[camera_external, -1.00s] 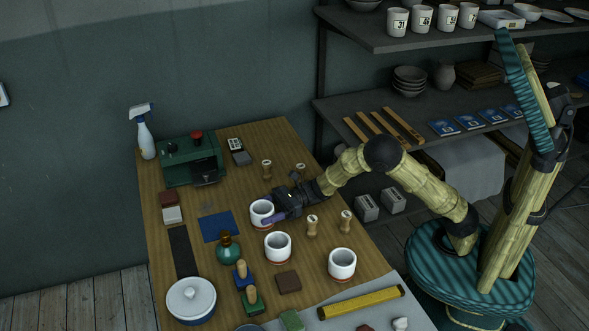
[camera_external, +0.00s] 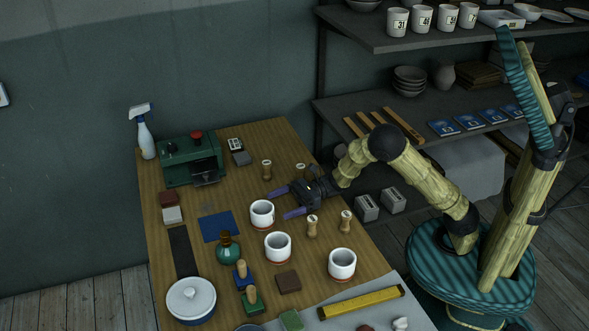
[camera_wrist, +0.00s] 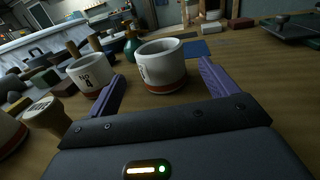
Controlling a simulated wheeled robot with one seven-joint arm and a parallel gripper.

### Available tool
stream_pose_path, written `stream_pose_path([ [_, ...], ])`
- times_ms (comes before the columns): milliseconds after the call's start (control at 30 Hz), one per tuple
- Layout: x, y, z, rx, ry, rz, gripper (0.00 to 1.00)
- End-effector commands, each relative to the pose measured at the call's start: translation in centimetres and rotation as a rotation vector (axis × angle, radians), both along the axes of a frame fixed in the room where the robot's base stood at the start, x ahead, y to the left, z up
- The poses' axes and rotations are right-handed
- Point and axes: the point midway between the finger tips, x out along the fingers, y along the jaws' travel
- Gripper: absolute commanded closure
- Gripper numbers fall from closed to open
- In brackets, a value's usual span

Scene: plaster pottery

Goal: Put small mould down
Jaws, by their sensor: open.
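A small white mould with a reddish band at its base (camera_external: 262,213) stands upright on the wooden table, right by the blue mat. My gripper (camera_external: 276,204) is open and empty just to its right, with its purple fingers spread. In the wrist view the mould (camera_wrist: 161,68) stands ahead of my gripper (camera_wrist: 152,86), between the lines of the two fingers and apart from them. A similar white mould (camera_external: 278,246) stands nearer the front, and it shows at the left in the wrist view (camera_wrist: 90,72). A third one (camera_external: 342,263) stands at the front right.
Wooden stamps (camera_external: 312,226) stand close to my gripper. A green machine (camera_external: 190,158) stands at the back. The dark shelf (camera_external: 430,104) is to the right.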

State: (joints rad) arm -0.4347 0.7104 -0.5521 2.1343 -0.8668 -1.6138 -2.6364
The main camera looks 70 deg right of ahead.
Motion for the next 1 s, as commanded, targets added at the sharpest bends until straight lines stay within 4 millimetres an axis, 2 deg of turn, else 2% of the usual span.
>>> stream_pose_path([
  [100, -1.3, -2.0, 0.1, 0.000, 0.001, -0.005, 0.14],
  [300, -2.8, -4.0, 0.0, 0.000, 0.000, -0.003, 0.14],
  [1000, -3.1, -4.3, 0.0, 0.000, 0.000, 0.000, 0.14],
])
